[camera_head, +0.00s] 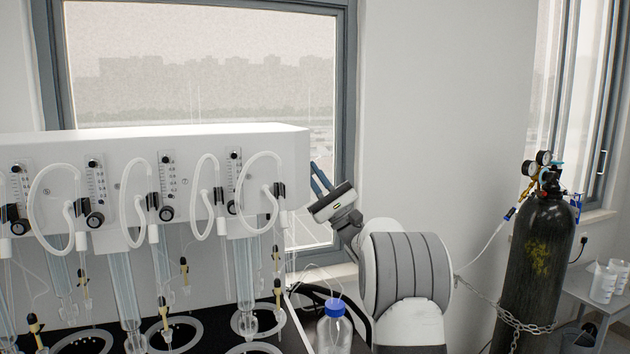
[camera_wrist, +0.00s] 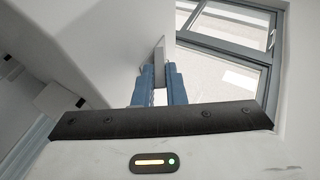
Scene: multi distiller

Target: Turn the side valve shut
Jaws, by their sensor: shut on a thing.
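The side valve shows in the wrist view as a flat grey handle (camera_wrist: 159,52) beside the white housing. My gripper (camera_wrist: 159,80) has its two blue fingers on either side of the handle and is shut on it. In the head view my gripper (camera_head: 317,174) is at the right end of the white distiller (camera_head: 200,142), near its upper right corner. The valve itself is hidden there behind the housing or the fingers. The handle's lower part is hidden between the fingers.
Several white hoses, flow meters and glass tubes line the distiller's front. A bottle with a blue cap (camera_head: 335,308) stands below my arm. A black gas cylinder (camera_head: 538,265) is chained at the right. The window (camera_head: 205,70) is behind the distiller.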

